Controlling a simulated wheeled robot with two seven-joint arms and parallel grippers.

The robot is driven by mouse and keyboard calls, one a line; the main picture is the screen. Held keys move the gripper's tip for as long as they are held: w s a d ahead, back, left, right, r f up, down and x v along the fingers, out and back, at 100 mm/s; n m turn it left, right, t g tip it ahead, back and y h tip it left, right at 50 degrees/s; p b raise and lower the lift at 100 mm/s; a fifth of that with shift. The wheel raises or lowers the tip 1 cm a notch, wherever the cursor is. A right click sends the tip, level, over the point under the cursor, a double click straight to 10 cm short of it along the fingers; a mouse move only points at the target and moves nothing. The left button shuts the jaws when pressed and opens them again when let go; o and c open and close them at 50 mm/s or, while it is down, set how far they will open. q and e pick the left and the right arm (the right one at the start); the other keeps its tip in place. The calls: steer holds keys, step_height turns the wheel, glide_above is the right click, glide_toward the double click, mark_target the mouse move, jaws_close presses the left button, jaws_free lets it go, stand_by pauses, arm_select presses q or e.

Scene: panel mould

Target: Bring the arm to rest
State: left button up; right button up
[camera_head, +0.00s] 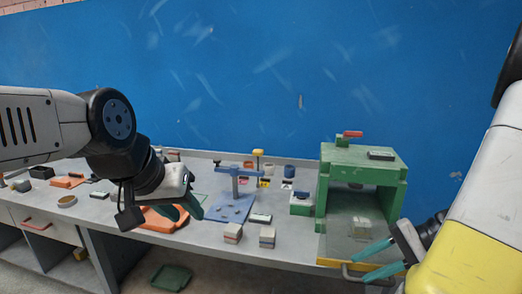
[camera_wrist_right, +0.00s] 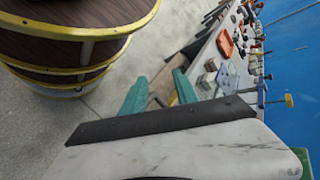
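My right gripper (camera_head: 374,261) is in front of the bench's right end, beside the green press-like frame. Its two teal fingers are spread apart with nothing between them. In the right wrist view the same gripper (camera_wrist_right: 160,92) is open and empty, with floor and bench beyond it. My left arm reaches in from the left over the bench. My left gripper (camera_head: 190,206) points down toward the bench near an orange tray (camera_head: 162,220); its fingertips are partly hidden, so its opening is unclear.
The grey bench (camera_head: 290,242) runs along a blue wall (camera_head: 270,80). The green frame (camera_head: 362,165) stands at its right end. A blue stand (camera_head: 232,205), two small blocks (camera_head: 267,237) and several small parts lie on it. A green tray (camera_head: 171,277) sits below.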

steer(key=s+a+r+n+t+h, duration=0.1)
steer(key=a+r+n+h, duration=0.3)
steer(key=r, duration=0.4)
steer(key=a+r+n+t+h, duration=0.3)
steer(key=a+r+h, duration=0.1)
steer(key=a+r, duration=0.3)
steer(key=shift+s+r+n+t+h, duration=0.3)
steer(key=shift+s+r+n+t, duration=0.1)
steer(key=shift+r, duration=0.4)
